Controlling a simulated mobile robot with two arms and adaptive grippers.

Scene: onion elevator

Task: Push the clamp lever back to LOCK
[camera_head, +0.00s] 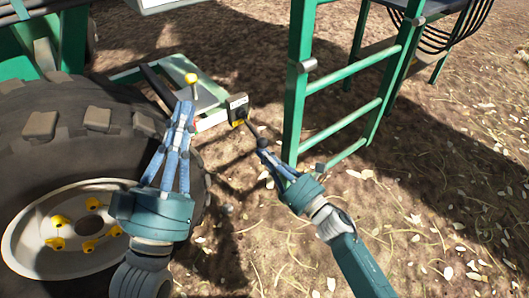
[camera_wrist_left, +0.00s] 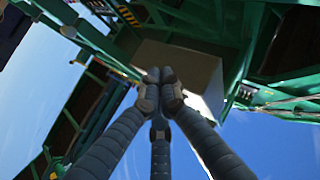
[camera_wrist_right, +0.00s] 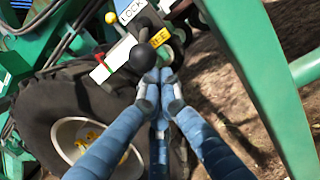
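The clamp lever's black ball knob (camera_wrist_right: 142,57) is large in the right wrist view, in front of a white LOCK label (camera_wrist_right: 130,11) and a yellow label (camera_wrist_right: 160,38) with dark letters, partly hidden. In the head view the small dark label box (camera_head: 238,108) has a thin dark lever (camera_head: 251,128) reaching down to my right gripper (camera_head: 262,146). My right gripper's fingertips (camera_wrist_right: 159,76) are together and empty, right by the knob; whether they touch it I cannot tell. My left gripper (camera_head: 184,108) has its fingertips (camera_wrist_left: 160,78) together, holding nothing, just below a yellow knob (camera_head: 191,78).
A large tyre (camera_head: 85,125) with a pale rim stands at the left, close to my left arm. A green ladder (camera_head: 300,85) rises right of the label box. A green frame (camera_head: 205,85) lies behind. Leafy ground (camera_head: 440,190) is open at the right.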

